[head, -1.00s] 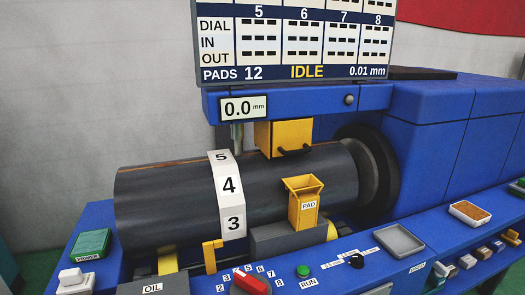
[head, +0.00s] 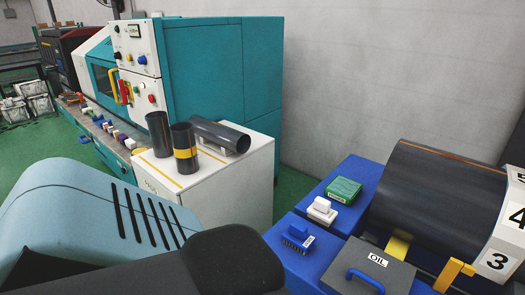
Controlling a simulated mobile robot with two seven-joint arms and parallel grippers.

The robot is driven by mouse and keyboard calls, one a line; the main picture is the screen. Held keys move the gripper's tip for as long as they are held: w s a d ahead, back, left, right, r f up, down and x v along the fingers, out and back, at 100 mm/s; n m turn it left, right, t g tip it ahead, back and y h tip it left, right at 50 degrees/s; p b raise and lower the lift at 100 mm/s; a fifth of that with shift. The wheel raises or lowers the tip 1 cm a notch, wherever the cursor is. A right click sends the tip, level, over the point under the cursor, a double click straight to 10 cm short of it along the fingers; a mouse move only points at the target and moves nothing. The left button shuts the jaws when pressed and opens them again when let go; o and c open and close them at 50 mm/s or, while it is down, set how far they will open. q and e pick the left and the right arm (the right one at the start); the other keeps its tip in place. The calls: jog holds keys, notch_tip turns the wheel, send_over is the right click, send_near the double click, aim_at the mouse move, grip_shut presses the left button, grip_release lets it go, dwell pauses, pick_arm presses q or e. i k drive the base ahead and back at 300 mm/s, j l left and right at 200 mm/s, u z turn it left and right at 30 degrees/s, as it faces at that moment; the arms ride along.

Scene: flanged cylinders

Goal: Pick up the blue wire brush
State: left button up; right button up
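The blue wire brush (head: 298,234) lies on the blue machine ledge (head: 302,262) at the lower middle right of the head view. Its dark bristles show along its lower left side. It sits just in front of a white block-like object (head: 321,211) and left of the grey lid marked OIL (head: 372,270). Neither of my grippers shows in the head view. A pale blue and black part of my own arm fills the lower left, with no fingers visible.
A green pad box (head: 343,190) stands behind the white object. A dark cylinder (head: 440,195) lies on the machine at right. A white cabinet (head: 235,185) carries several dark cylinders (head: 159,134). Green floor (head: 290,190) separates cabinet and ledge.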

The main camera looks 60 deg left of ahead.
aim_at(297, 235)
jog(key=u, duration=1.5)
